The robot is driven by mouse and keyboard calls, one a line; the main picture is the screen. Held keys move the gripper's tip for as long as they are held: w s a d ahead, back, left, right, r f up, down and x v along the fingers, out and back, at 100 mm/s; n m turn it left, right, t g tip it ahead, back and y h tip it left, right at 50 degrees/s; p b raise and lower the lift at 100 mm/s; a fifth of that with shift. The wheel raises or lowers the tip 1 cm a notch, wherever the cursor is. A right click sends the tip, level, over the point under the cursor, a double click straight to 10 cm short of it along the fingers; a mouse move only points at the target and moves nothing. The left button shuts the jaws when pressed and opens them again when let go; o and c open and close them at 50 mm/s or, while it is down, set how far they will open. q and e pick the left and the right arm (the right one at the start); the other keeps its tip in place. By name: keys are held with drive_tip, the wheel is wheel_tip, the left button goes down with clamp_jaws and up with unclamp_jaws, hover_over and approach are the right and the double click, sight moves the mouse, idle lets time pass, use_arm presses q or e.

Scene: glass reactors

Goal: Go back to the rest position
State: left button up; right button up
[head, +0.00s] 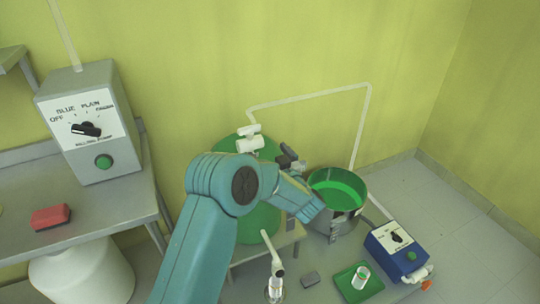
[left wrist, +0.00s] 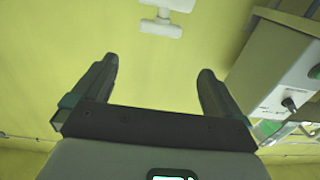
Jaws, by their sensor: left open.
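My left arm rises from the bottom of the head view and bends right at its elbow. My left gripper (head: 288,158) is partly hidden behind my arm, near the white valve (head: 250,141) on top of the green round vessel (head: 262,220). In the left wrist view its two dark fingers (left wrist: 152,78) stand wide apart with nothing between them, facing the yellow wall. A white T-shaped fitting (left wrist: 161,20) shows beyond the fingers at the top of that view. My right gripper is not in view.
A grey control box (head: 92,125) with a dial stands on the left metal table, near a red block (head: 51,216). A metal pot with green contents (head: 338,188), a blue control box (head: 397,249) and a green tray (head: 347,290) are at right. Floor at far right is clear.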

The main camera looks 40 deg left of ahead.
use_arm(q)
drive_tip(key=s+d+f+m+t+h+p, duration=0.1)
drive_tip(key=s+d+f+m+h+p, duration=0.4)
drive_tip(key=d+f, duration=0.3)
drive_tip(key=s+d+f+m+h+p, duration=0.3)
drive_tip(key=d+f+m+h, duration=0.1)
drive_tip(key=d+f+h, duration=0.35)
drive_tip(key=s+d+f+m+g+h, duration=0.1)
drive_tip(key=s+d+f+g+h, duration=0.2)
drive_tip(key=s+d, duration=0.4)
drive_tip(key=s+d+f+g+h, duration=0.3)
drive_tip(key=s+d, duration=0.4)
drive_tip(key=s, duration=0.9)
drive_tip(key=shift+d+m+g+h, duration=0.35)
drive_tip(key=shift+g+h, duration=0.5)
drive_tip(key=shift+g, duration=0.35)
drive_tip(key=shift+f, duration=0.1)
